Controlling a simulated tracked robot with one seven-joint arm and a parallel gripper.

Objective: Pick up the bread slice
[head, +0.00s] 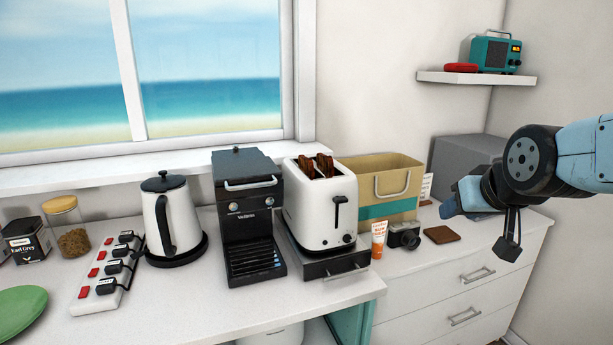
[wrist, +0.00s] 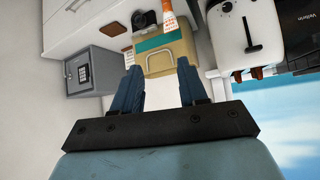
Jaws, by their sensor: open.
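Two browned bread slices (head: 316,167) stand upright in the slots of the white toaster (head: 315,209), with only their tops showing. The toaster sits on a dark drawer base at the right end of the counter. In the wrist view, the toaster (wrist: 242,38) is at the upper right, with the bread slices (wrist: 248,74) poking out of it. My gripper (head: 452,207) is at the right of the head view, well right of the toaster and apart from it. In the wrist view, its two blue fingers (wrist: 159,78) are spread and nothing is between them.
A beige and teal bin (head: 409,176) stands right of the toaster, between it and my gripper. A sunscreen tube (head: 379,239), camera (head: 405,236) and brown coaster (head: 441,234) lie in front. A black coffee machine (head: 247,215) stands close left of the toaster. A shelf (head: 477,78) hangs above right.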

